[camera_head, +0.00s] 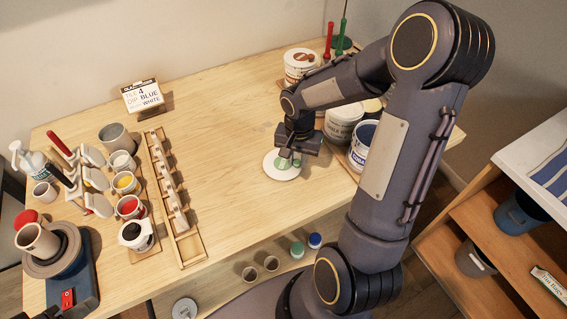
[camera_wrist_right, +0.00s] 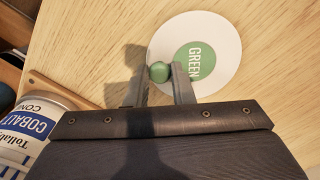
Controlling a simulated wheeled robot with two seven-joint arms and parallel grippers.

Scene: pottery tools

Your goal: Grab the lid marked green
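The lid marked green (camera_head: 282,165) is a white disc with a green centre, at the middle right of the table. In the right wrist view the lid (camera_wrist_right: 226,58) reads "GREEN" and has a round green knob (camera_wrist_right: 159,72). My right gripper (camera_head: 291,154) is over the lid, pointing down. In the wrist view its two fingers (camera_wrist_right: 160,78) stand on either side of the knob and appear to touch it, shut on it. I cannot tell whether the lid is off the table.
A white tub (camera_head: 342,121) and a blue-labelled cobalt container (camera_head: 358,154) stand close to the right of the lid; the cobalt container (camera_wrist_right: 38,128) also shows in the wrist view. A wooden rack (camera_head: 187,247) and several cups stand left. The table between is clear.

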